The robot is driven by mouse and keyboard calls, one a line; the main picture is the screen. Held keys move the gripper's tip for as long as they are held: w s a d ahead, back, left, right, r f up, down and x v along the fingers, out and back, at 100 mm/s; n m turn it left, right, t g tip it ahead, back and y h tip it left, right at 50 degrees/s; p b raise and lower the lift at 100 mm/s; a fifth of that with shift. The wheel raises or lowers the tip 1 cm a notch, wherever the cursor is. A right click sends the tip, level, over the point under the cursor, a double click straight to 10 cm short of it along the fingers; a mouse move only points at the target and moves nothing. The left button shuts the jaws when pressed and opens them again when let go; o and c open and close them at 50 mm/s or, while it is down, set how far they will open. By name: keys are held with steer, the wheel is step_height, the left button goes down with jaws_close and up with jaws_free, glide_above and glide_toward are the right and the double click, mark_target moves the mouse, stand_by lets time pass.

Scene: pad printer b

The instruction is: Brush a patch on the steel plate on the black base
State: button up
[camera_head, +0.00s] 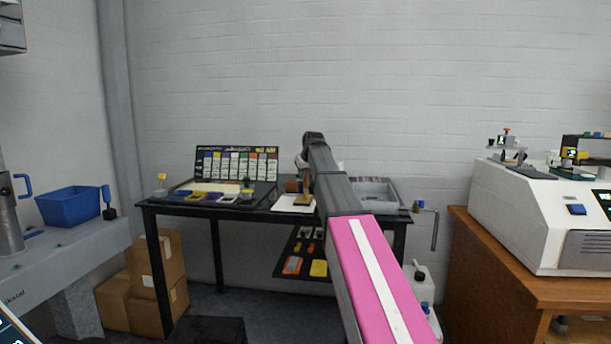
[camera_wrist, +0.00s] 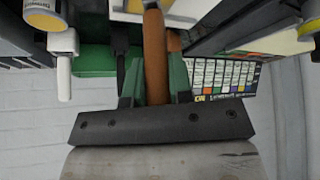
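In the wrist view, my gripper (camera_wrist: 156,85) has two green fingers close against both sides of a long brown handle (camera_wrist: 155,50). The handle runs from near the palm toward the top of the picture. Its far end and any bristles cannot be made out. In the head view, my arm blocks the gripper, which is over the back of the black table. A second brown piece shows behind the right finger in the wrist view. I cannot clearly pick out the steel plate or its black base in either view.
The black table (camera_head: 176,211) holds a colour chart (camera_head: 237,164), a white sheet (camera_head: 292,204) and a grey tray (camera_head: 377,191). A white machine (camera_head: 535,215) stands on a wooden bench at the right. A blue bin (camera_head: 70,206) and cardboard boxes (camera_head: 160,270) are at the left.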

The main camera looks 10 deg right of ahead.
jaws_close()
steer(key=shift+w+a+f, duration=0.1)
steer(key=shift+w+a, duration=0.05)
steer(key=shift+w, duration=1.85)
